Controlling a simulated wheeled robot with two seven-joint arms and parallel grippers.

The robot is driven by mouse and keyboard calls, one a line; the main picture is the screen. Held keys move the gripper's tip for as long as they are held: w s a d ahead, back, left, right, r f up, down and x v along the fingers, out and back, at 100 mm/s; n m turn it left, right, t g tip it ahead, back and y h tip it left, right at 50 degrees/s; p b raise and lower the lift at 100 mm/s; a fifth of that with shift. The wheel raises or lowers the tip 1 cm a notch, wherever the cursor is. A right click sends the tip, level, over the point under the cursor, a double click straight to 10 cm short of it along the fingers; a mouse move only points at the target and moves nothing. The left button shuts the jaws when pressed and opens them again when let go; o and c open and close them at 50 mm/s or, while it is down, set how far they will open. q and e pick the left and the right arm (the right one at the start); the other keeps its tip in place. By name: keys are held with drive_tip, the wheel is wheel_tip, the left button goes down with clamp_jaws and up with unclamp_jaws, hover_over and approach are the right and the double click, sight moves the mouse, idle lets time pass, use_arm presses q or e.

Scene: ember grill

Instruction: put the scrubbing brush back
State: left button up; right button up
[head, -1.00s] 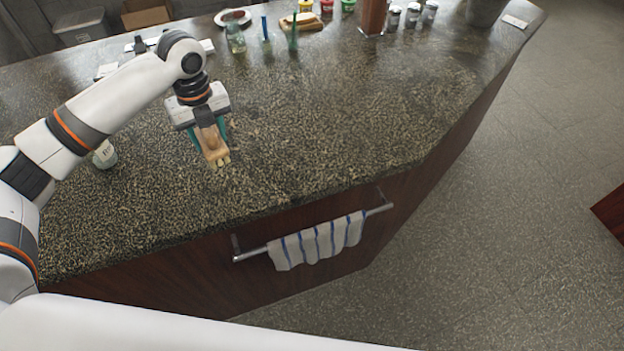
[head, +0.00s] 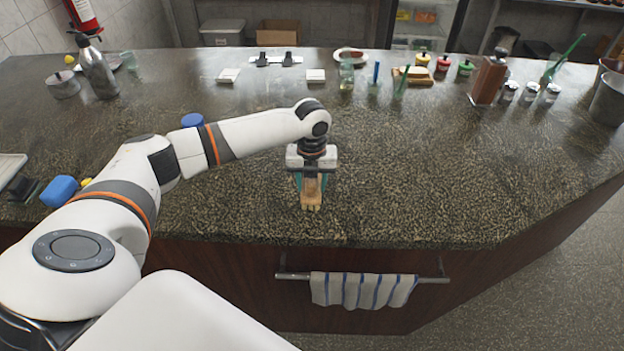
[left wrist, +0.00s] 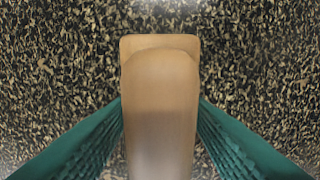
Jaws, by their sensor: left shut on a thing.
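The scrubbing brush (head: 311,193) is a small wooden block with pale bristles at its lower end. My left gripper (head: 311,181) is shut on it, over the near part of the speckled counter (head: 420,190). In the left wrist view the brush's tan wooden back (left wrist: 160,110) sits between the two green fingers, one on each side, with the counter behind it. I cannot tell whether the brush touches the counter. My right gripper is not in view.
A striped towel (head: 362,290) hangs on a rail on the counter's front. Along the back stand a glass bottle (head: 346,74), a wooden block (head: 488,82) and several shakers. A steel bottle (head: 97,70) and a blue item (head: 59,191) are at left. The counter around the gripper is clear.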

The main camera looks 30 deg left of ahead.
use_arm(q)
drive_tip(key=shift+f, duration=0.2)
drive_tip(key=o, duration=1)
drive_tip(key=shift+c, duration=0.2)
drive_tip(key=shift+r, duration=0.45)
wheel_tip(320, 180, up, 11)
drive_tip(key=b, duration=0.2)
drive_tip(key=shift+f+b, duration=0.2)
drive_tip(key=shift+b, duration=0.2)
drive_tip(key=shift+r, duration=0.4)
